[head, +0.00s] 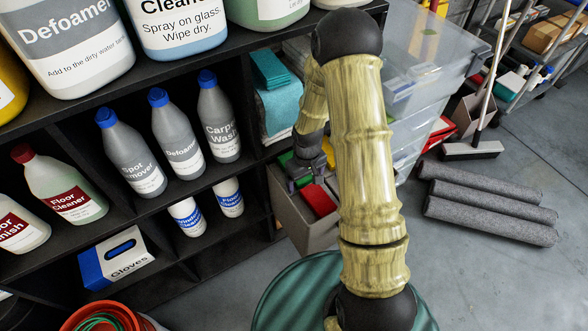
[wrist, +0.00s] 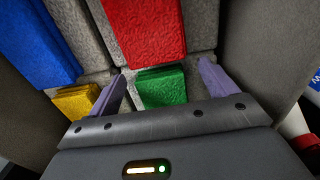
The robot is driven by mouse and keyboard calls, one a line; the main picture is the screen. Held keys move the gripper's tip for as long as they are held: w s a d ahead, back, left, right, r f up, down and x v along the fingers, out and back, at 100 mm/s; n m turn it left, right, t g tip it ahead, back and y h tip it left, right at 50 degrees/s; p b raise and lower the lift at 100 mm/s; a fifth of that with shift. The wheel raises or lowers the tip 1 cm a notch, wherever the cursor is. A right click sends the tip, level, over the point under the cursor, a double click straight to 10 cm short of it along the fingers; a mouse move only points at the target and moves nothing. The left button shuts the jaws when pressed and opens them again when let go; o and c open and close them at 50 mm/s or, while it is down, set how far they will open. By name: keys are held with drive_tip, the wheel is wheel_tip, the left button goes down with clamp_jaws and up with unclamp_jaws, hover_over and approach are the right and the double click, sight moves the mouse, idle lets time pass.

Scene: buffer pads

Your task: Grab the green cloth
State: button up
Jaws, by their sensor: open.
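The green cloth (wrist: 163,88) is a folded, textured pad in a grey bin (head: 305,228) on the lower right of the shelf. In the wrist view my gripper (wrist: 162,72) is open, with one purple finger on each side of the green cloth. Its near part is hidden behind the gripper body, and I cannot tell whether the fingers touch it. In the head view my gripper (head: 305,170) is low at the bin, partly hidden by my arm, with a bit of green (head: 286,158) beside it.
A red cloth (wrist: 143,32) lies just beyond the green one. A blue cloth (wrist: 38,40) and a yellow cloth (wrist: 77,102) are to the left, with grey pads among them. The bin's right wall (wrist: 265,55) is close. Teal cloths (head: 281,107) sit on the shelf above.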

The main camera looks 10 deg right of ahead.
drive_tip(key=c, duration=1.1)
drive_tip(key=shift+r, duration=0.1)
drive_tip(key=shift+r, duration=0.3)
wheel_tip(320, 180, up, 7)
drive_tip(key=p, duration=0.3)
drive_tip(key=shift+f, duration=0.1)
drive_tip(key=s+d+p, duration=0.1)
drive_tip(key=d, duration=0.4)
drive_tip(key=s+d+p, duration=0.1)
drive_tip(key=d, duration=0.5)
drive_tip(key=s+d+p, duration=0.1)
drive_tip(key=s+d, duration=0.1)
drive_tip(key=d, duration=0.4)
drive_tip(key=shift+s+d+f, duration=0.1)
drive_tip(key=shift+d+f, duration=0.15)
drive_tip(key=shift+f, duration=0.05)
